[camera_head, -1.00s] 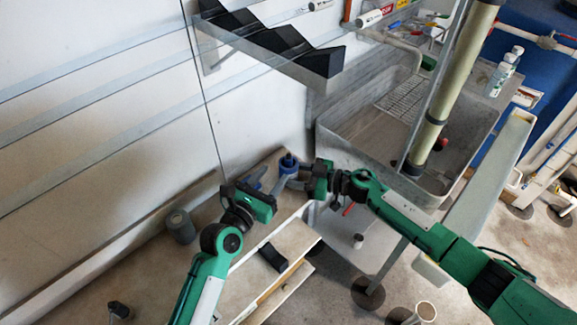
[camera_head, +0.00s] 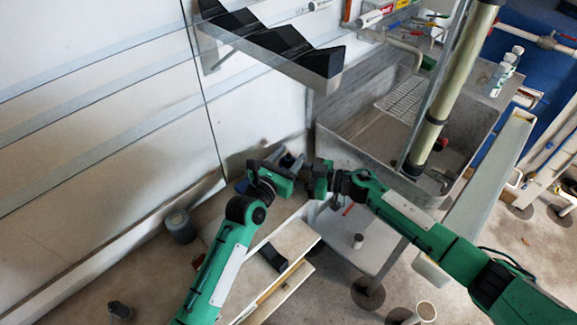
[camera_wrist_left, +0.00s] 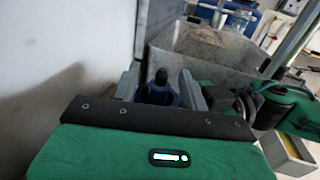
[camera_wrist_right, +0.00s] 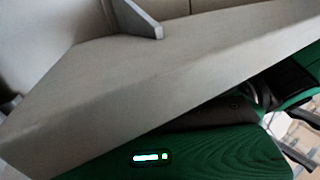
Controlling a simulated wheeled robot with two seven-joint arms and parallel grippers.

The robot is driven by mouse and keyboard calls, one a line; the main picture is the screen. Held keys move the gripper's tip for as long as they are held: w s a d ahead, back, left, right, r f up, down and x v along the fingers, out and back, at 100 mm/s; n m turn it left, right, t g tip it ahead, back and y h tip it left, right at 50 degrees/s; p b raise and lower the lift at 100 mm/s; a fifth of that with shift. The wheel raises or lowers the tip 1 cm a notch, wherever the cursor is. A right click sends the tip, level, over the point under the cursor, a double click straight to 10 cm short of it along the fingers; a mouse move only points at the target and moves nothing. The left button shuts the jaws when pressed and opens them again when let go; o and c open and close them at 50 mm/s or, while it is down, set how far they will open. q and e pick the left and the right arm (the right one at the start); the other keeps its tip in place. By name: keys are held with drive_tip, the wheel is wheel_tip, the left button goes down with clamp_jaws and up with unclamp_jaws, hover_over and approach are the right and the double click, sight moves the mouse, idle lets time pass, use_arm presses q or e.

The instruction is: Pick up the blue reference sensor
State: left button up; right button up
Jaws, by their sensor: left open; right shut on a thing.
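The blue reference sensor, with a dark rounded top, shows in the left wrist view (camera_wrist_left: 160,93). It is between the two grey fingers of my left gripper (camera_wrist_left: 161,88), which are open with one on each side of it. In the head view my left gripper (camera_head: 287,160) is up against my right gripper (camera_head: 303,176) and mostly covers the sensor. My right gripper is shut on the sensor from the right; its fingertips are largely hidden. The right wrist view does not clearly show the sensor.
A wooden bench (camera_head: 290,243) with a black block (camera_head: 273,257) is below the grippers. The steel sink (camera_head: 345,140) is close at the right. A dark grey cylinder (camera_head: 180,227) stands at the left.

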sight(288, 159)
use_arm(q)
clamp_jaws()
drive_tip(key=shift+r, duration=0.1)
drive_tip(key=shift+r, duration=0.25)
drive_tip(key=r, duration=0.6)
drive_tip(key=shift+s+a+r, duration=0.1)
drive_tip(key=shift+s+r, duration=0.15)
drive_tip(key=v, duration=1.7)
drive_tip(key=shift+s+a, duration=0.15)
drive_tip(key=shift+s, duration=0.05)
drive_tip(key=shift+f, duration=0.1)
use_arm(e)
drive_tip(key=o, duration=0.8)
